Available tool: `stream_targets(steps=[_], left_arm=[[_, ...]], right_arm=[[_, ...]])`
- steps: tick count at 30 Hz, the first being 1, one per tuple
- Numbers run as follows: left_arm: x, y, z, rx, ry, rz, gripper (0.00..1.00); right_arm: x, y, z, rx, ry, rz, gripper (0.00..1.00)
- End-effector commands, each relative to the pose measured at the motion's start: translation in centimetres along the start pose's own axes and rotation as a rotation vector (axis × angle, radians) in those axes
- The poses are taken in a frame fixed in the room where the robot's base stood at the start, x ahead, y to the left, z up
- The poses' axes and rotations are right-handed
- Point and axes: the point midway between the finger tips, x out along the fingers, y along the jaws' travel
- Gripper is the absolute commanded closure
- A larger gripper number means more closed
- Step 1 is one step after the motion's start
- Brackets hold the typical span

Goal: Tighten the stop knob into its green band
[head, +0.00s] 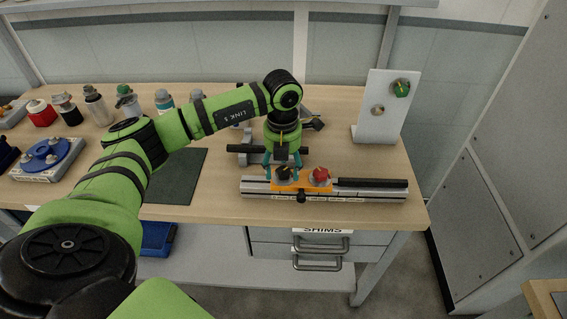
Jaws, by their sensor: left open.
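A silver rail (369,195) lies along the front of the bench, with an orange carriage (291,187) on it. The carriage bears a dark knob (284,174) and a red knob (320,175); a black knob (301,197) sticks out at the rail's front. I cannot tell which is the stop knob, and no green band is readable on the rail. My left gripper (282,170) points down over the carriage. Its teal fingers are open on either side of the dark knob; contact cannot be made out. My right gripper is not in view.
A white upright panel (378,120) with a green hex knob (401,88) stands behind the rail at right. Several bottles line the back left. A blue-topped device (48,152) sits at far left. A dark mat (177,177) lies empty left of the rail.

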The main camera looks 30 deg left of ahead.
Motion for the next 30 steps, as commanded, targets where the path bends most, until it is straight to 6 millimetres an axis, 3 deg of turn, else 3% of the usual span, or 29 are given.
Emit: stream_targets(steps=[3, 8, 11, 12, 13, 19, 24, 30], left_arm=[[0.3, 0.0, 0.0, 0.001, 0.001, 0.000, 0.38], [0.3, 0.0, 0.0, 0.001, 0.000, 0.000, 0.38], [0.3, 0.0, 0.0, 0.001, 0.000, 0.000, 0.70], [0.3, 0.0, 0.0, 0.001, 0.000, 0.000, 0.86], [0.3, 0.0, 0.0, 0.001, 0.001, 0.000, 0.94], [0.5, 0.0, -0.1, 0.013, 0.002, 0.000, 0.94], [0.8, 0.0, 0.0, 0.137, 0.001, 0.001, 0.94], [0.4, 0.0, -0.1, 0.205, 0.004, 0.000, 0.94]], right_arm=[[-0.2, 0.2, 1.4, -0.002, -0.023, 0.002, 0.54], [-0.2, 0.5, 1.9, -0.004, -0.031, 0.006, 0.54], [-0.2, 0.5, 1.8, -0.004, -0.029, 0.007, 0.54], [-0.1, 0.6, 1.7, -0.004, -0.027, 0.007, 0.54], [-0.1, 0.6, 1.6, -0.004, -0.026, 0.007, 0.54], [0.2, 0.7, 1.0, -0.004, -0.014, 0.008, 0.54], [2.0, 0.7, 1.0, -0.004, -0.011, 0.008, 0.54], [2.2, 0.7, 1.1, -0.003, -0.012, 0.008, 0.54]])
